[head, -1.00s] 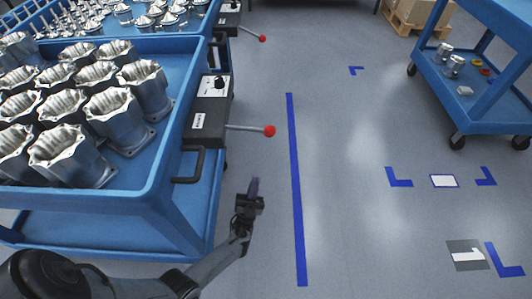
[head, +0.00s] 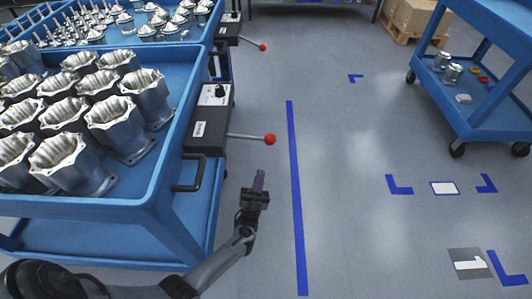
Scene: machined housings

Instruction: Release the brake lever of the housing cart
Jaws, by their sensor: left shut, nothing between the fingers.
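The housing cart (head: 140,190) is a blue cart on the left, its top tray filled with several silver machined housings (head: 115,122). A black brake box (head: 208,125) is fixed to its right side. From it a grey brake lever with a red ball knob (head: 270,139) sticks out to the right, roughly level. My left gripper (head: 259,180) is shut and empty, just below the red knob in the picture and apart from it. My right gripper is not in view.
A second blue cart (head: 120,35) with small metal parts stands behind, with its own red-knobbed lever (head: 263,47). A blue cart (head: 490,100) stands at right. Blue floor tape (head: 296,200) runs beside the lever. The floor between is clear.

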